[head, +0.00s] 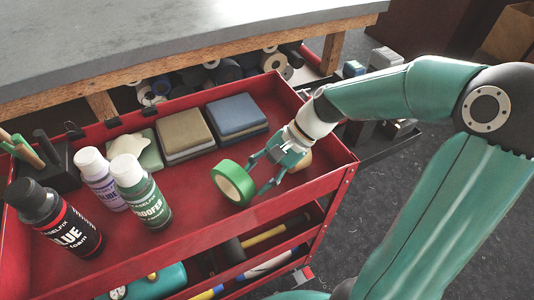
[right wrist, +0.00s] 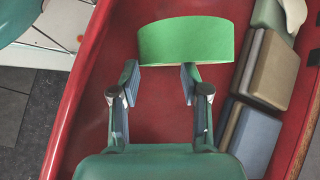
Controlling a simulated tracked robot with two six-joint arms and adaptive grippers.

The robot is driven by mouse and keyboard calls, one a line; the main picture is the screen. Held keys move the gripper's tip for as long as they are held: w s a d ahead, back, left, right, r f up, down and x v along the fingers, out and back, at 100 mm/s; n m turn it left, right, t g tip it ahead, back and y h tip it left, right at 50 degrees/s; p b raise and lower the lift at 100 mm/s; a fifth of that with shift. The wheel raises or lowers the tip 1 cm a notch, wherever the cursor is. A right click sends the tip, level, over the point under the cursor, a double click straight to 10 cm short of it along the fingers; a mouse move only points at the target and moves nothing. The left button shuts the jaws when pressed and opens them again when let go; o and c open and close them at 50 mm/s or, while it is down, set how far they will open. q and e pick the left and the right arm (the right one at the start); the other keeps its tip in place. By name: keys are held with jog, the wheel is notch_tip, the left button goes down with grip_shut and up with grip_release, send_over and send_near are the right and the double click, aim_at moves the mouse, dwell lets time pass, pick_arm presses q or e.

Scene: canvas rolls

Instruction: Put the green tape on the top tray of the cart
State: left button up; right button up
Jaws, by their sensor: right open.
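The green tape (head: 233,183) stands on its edge on the red floor of the cart's top tray (head: 205,187), near its right part. My right gripper (head: 258,178) is open just to the right of the tape, fingers pointing at it. In the right wrist view the green tape (right wrist: 186,41) shows its outer face just beyond the open fingertips of my right gripper (right wrist: 160,82). The fingers look empty; whether they touch the tape I cannot tell. My left gripper is not in view.
Several bottles (head: 139,192) stand at the tray's left. Folded cloth stacks (head: 236,115) lie along its back. A tan round thing (head: 303,161) sits partly hidden behind my right gripper. A grey-topped workbench (head: 180,35) with rolls underneath stands behind the cart.

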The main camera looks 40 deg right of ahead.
jog(key=v, duration=0.7)
jog(key=shift+d+r, duration=0.2)
jog(key=shift+r, duration=0.05)
